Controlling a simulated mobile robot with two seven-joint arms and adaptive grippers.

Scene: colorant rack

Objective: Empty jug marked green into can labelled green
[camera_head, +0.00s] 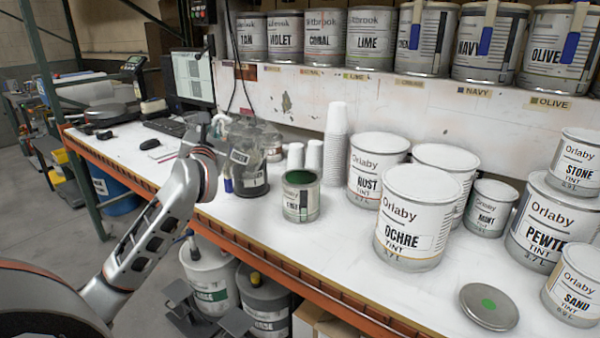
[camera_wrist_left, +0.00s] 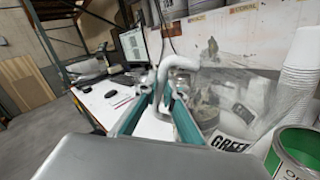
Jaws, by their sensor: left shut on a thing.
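The clear jug marked green (camera_head: 251,178) is at the bench's front edge, left of the can, looking nearly upright. I cannot tell whether its base touches the bench. My left gripper (camera_head: 221,137) is at the jug's left side. In the left wrist view, my left gripper (camera_wrist_left: 163,98) is shut on the jug's pale handle, with the label of the jug (camera_wrist_left: 228,142) to the right. The can labelled green (camera_head: 301,204) stands open on the bench, green inside; it also shows in the left wrist view (camera_wrist_left: 290,160). My right gripper is out of view.
A stack of white cups (camera_head: 336,145) stands behind the can. Large tint cans, including rust (camera_head: 375,175) and ochre (camera_head: 410,222), crowd the right. A loose lid with a green dot (camera_head: 488,306) lies at front right. Bench is clear just right of the green can.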

